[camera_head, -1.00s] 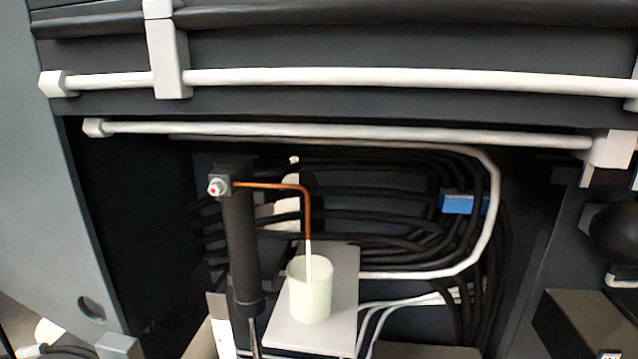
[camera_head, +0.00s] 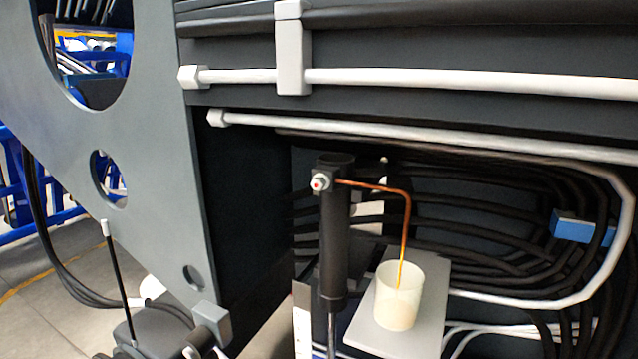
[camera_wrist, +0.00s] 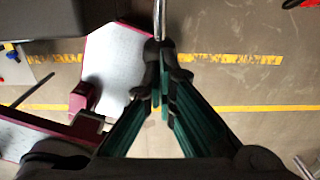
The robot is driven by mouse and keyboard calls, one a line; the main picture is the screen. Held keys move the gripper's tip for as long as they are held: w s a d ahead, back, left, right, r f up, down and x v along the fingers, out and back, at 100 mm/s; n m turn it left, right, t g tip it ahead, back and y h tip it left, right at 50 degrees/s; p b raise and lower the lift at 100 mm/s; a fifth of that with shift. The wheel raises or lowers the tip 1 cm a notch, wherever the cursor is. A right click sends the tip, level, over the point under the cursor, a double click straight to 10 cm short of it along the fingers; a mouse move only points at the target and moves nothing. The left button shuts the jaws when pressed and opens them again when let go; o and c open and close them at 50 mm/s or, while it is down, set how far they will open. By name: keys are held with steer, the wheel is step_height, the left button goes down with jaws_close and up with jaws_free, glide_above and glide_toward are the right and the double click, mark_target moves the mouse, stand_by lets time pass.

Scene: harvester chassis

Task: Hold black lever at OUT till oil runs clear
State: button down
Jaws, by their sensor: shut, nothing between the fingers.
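A thin black rod with a pale tip (camera_head: 115,275) stands at the lower left of the head view; it may be the black lever. No OUT marking is legible. A bent copper tube (camera_head: 407,210) runs from the top of a black cylinder (camera_head: 333,240). An amber stream (camera_head: 401,266) falls from it into a white cup (camera_head: 399,300). In the wrist view my gripper (camera_wrist: 158,50) has its green-sided fingers shut and empty. A shiny metal rod (camera_wrist: 160,18) shows right at the fingertips; I cannot tell whether they touch. I do not make out the gripper in the head view.
The cup stands on a light grey plate (camera_head: 430,330). Black hoses (camera_head: 480,255) and a blue block (camera_head: 583,228) lie behind. A grey chassis panel with round holes (camera_head: 150,170) fills the left. The wrist view shows floor with yellow lines (camera_wrist: 235,59) and a magenta-edged light panel (camera_wrist: 115,65).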

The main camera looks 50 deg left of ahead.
steer(key=shift+s, duration=0.1)
step_height(320, 180, up, 6)
steer(key=p, duration=0.3)
steer(key=shift+r, duration=0.2)
steer(key=shift+r+p, duration=0.4)
steer(key=shift+r, duration=0.15)
step_height(320, 180, up, 12)
steer(key=s+a+r+n+t, duration=0.2)
steer(key=s+a+n, duration=0.3)
steer(key=n, duration=1)
steer(key=s+a+r+n+t, duration=0.2)
steer(key=s+a+n, duration=0.4)
steer(key=n, duration=1)
steer(key=shift+s+r+n+t, duration=0.25)
steer(key=shift+s+t, duration=0.55)
steer(key=shift+s, duration=0.85)
